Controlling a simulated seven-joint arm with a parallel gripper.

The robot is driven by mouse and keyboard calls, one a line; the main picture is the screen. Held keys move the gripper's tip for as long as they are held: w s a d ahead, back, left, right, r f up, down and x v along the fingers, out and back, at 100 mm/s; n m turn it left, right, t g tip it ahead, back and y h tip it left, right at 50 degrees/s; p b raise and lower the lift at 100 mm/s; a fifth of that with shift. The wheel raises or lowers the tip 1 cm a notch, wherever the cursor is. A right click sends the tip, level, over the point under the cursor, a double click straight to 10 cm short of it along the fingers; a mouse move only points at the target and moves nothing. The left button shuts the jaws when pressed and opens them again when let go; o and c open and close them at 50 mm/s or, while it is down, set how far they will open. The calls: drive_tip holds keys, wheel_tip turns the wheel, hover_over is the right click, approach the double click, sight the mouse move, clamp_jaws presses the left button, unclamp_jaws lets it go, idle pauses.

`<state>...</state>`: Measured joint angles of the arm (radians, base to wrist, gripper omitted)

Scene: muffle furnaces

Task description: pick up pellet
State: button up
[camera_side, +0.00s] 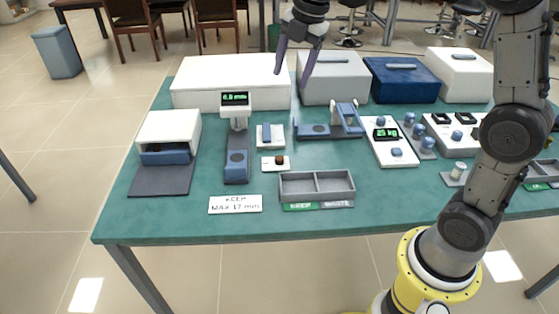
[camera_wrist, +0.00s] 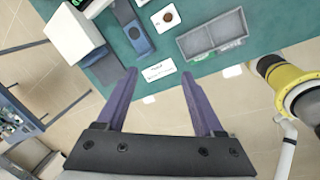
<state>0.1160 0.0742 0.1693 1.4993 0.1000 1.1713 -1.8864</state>
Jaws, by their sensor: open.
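The pellet (camera_side: 279,160) is a small dark brown piece on a white pad (camera_side: 267,164) near the middle of the table. It also shows near the top of the wrist view (camera_wrist: 168,17). My gripper (camera_side: 292,77) is open and empty, with its two purple fingers spread, well above the table and apart from the pellet. In the wrist view my gripper (camera_wrist: 158,72) points towards the table's front edge, with the pellet beyond its fingertips.
A grey two-compartment tray (camera_side: 317,173), labelled KEEP and WASTE, stands right of the pellet. A gauge with a green display (camera_side: 235,98) and a small furnace (camera_side: 168,131) stand left. Large boxes (camera_side: 230,78) line the back.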

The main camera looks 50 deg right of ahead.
drive_tip(key=w+d+f+n+g, duration=0.1)
drive_tip(key=w+d+f, duration=0.1)
drive_tip(key=w+f, duration=0.4)
drive_tip(key=g, duration=0.2)
hover_over(280, 158)
drive_tip(key=shift+m+y, duration=0.3)
drive_tip(key=shift+m, duration=0.1)
drive_tip(key=f, duration=1.1)
drive_tip(key=w+f, duration=0.1)
drive_tip(key=f, duration=0.5)
drive_tip(key=shift+d+f, duration=0.25)
drive_tip(key=shift+f, duration=0.05)
drive_tip(key=f, duration=0.3)
drive_tip(key=s+f, duration=0.1)
drive_tip(key=f, duration=0.1)
drive_tip(key=shift+a, duration=0.15)
drive_tip(key=shift+f, duration=0.65)
drive_tip(key=shift+c, duration=0.2)
clamp_jaws()
